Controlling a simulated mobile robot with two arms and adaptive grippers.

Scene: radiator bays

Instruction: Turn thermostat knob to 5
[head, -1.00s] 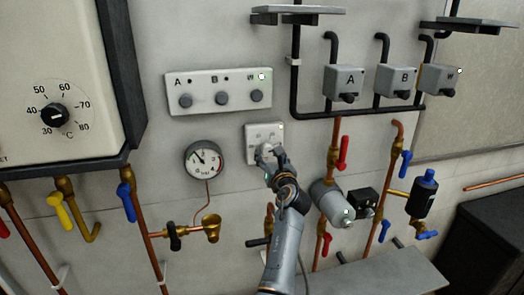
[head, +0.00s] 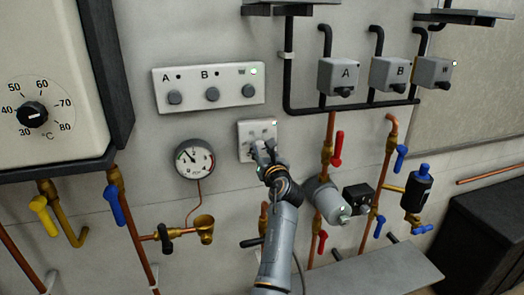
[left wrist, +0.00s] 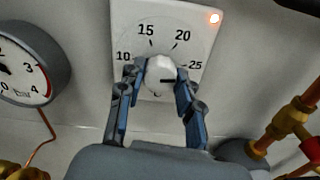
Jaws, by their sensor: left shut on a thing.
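The wall thermostat (head: 244,132) is a square white plate. In the left wrist view its plate (left wrist: 128,14) shows the numbers 10, 15, 20 and 25; no 5 is visible there. The white round knob (left wrist: 158,66) sits between my fingers, with a dark pointer mark directed right, a little below the 25. My left gripper (head: 262,150) reaches up from below and is shut on the knob; its two fingers flank the knob in the left wrist view (left wrist: 160,76). The fingers hide the plate's lower part. My right gripper is in neither view.
A pressure gauge (head: 194,158) is left of the thermostat and a three-button panel (head: 209,88) is above it. A grey cylindrical valve part (head: 330,203) and copper pipes are close on the right. A boiler dial (head: 33,114) is far left.

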